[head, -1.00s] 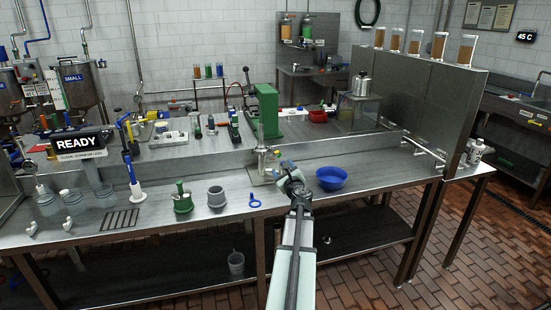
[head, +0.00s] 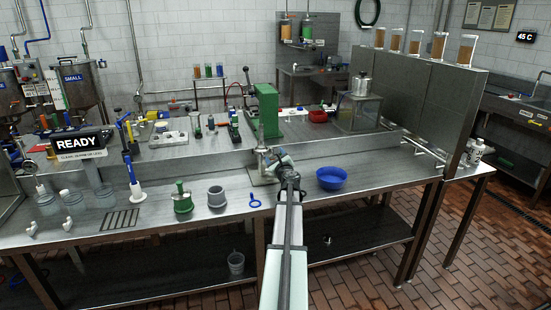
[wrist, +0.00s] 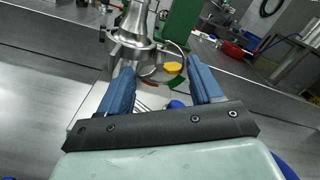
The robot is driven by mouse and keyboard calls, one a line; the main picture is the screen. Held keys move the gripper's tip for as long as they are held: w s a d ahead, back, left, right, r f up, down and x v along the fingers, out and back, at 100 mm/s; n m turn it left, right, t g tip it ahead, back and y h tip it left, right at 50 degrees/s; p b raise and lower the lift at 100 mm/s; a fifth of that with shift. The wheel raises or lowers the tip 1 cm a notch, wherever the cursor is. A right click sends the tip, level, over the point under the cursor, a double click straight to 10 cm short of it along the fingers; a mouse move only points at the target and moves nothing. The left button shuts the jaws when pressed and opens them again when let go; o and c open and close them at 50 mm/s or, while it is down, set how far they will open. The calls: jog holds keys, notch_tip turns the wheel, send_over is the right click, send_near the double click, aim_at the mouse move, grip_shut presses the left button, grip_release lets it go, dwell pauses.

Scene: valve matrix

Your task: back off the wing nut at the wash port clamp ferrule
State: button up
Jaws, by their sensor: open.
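The wash port clamp ferrule (wrist: 136,38) is a shiny metal pipe end with a flared flange and clamp band, upright just beyond my fingers in the wrist view. In the head view the port (head: 262,158) stands on a pale plate at the middle of the bench. My gripper (wrist: 162,82) is open, its two blue fingers apart with nothing held between them. It also shows in the head view (head: 276,160), close beside the port on its right. I cannot clearly make out the wing nut among the small metal parts at the clamp.
A green press (head: 266,110) stands behind the port. A blue bowl (head: 331,178) lies to the right of my arm. A blue ring tool (head: 255,203), a grey cup (head: 216,197) and a green pot (head: 182,204) stand to the left. The bench right of the bowl is clear.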

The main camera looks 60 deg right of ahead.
jog(key=c, duration=0.8)
jog(key=shift+o, duration=0.2)
jog(key=n, duration=1)
jog(key=shift+n, duration=0.4)
jog(key=o, duration=0.8)
jog(key=shift+c, duration=0.2)
jog(key=shift+s+a, duration=0.1)
